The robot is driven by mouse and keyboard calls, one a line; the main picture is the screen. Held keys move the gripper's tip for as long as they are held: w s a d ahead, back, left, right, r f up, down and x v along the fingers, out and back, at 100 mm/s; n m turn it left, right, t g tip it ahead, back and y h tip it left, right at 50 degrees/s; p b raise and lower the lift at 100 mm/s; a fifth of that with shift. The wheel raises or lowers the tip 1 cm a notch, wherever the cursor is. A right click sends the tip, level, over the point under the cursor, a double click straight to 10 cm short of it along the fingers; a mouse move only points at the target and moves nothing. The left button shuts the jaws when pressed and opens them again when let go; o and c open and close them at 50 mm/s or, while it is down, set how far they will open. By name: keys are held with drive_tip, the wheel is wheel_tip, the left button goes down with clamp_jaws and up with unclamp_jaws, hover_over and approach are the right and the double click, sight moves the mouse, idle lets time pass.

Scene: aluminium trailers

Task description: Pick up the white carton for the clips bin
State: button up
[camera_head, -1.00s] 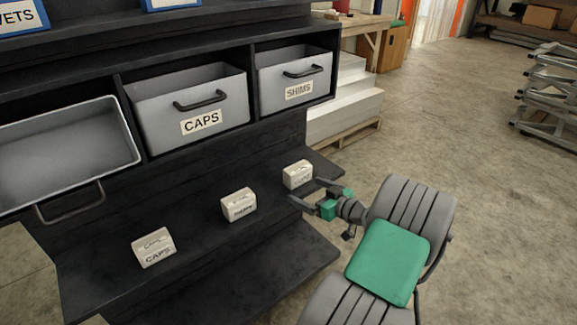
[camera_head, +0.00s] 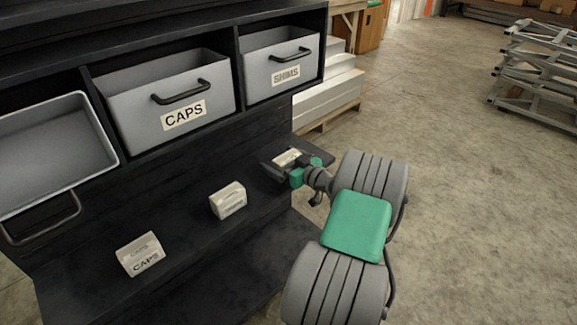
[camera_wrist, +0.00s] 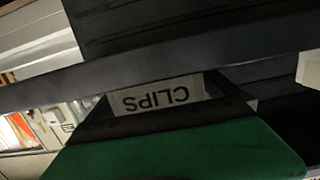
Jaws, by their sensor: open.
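The white carton (camera_head: 287,157) stands on the lower black shelf at its right end. In the wrist view the carton (camera_wrist: 158,95) reads CLIPS, upside down, between the dark fingers. My gripper (camera_head: 283,165) is open, with its fingers around or beside the carton; the head view does not show contact. The gripper hides the carton's lower part in the head view. The clips bin cannot be picked out: the tilted open grey bin (camera_head: 50,150) at the left shows no readable label.
Two other white cartons stand on the shelf (camera_head: 185,232): one in the middle (camera_head: 228,200), one marked CAPS (camera_head: 141,254) at left. Grey bins marked CAPS (camera_head: 170,100) and SHIMS (camera_head: 282,65) sit above. Open concrete floor (camera_head: 460,200) lies to the right.

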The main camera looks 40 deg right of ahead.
drive_tip(key=shift+s, duration=0.1)
drive_tip(key=c, duration=1.4)
